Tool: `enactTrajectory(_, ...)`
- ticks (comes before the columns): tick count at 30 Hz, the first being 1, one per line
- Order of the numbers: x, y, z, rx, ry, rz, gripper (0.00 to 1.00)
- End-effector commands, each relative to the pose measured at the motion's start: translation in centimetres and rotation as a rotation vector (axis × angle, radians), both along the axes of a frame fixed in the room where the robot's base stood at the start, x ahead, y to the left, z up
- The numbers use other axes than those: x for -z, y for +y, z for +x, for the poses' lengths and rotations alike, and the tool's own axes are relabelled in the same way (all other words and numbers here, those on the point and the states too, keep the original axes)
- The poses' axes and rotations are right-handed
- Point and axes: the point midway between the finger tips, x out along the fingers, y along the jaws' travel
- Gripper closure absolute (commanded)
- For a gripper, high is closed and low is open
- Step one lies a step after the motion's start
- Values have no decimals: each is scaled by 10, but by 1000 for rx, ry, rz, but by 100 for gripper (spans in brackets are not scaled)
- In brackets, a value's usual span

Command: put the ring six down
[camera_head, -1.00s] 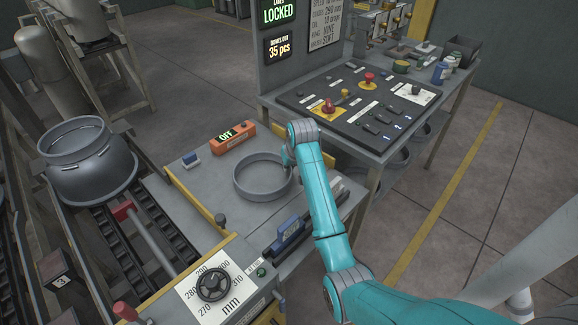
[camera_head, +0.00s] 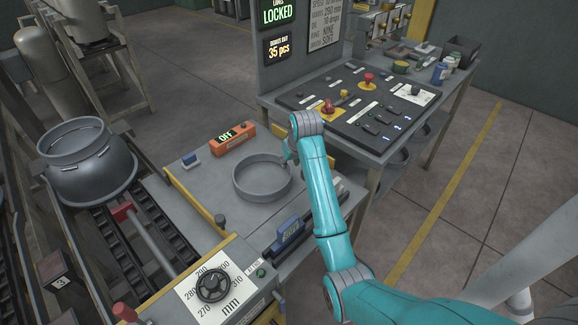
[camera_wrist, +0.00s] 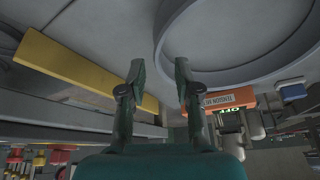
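A grey metal ring (camera_head: 262,195) lies flat on the grey worktop (camera_head: 208,183), left of my gripper. No number shows on it. My gripper (camera_head: 290,157) is at the right side of the ring in the head view, partly hidden by my wrist. In the wrist view my gripper (camera_wrist: 159,70) has its two fingers apart, with a clear gap and nothing held between them. The ring's curved wall (camera_wrist: 162,38) passes close to the fingertips there. I cannot tell whether a finger touches it.
An orange box reading OFF (camera_head: 233,140) stands behind the ring, a small blue block (camera_head: 191,160) beside it. A blue-handled tool (camera_head: 290,230) lies in front. A button panel (camera_head: 360,105) is at the back right. A large flanged cylinder (camera_head: 90,165) stands left on rails.

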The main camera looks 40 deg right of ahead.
Motion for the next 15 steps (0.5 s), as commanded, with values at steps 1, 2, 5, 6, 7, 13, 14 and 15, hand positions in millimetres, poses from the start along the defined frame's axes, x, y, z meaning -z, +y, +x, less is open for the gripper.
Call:
enactTrajectory(1,-11,1,-4,0,-4,-2,67)
enactTrajectory(2,-17,2,-6,0,-5,-2,67)
enactTrajectory(5,-35,5,-14,0,-4,-2,67)
enactTrajectory(6,-42,6,-16,0,-4,-2,67)
enactTrajectory(7,-46,7,-18,0,-4,-2,67)
enactTrajectory(13,-66,11,-27,0,-1,0,67)
enactTrajectory(14,-68,11,-28,0,-1,0,67)
enactTrajectory(15,-69,11,-29,0,-1,0,67)
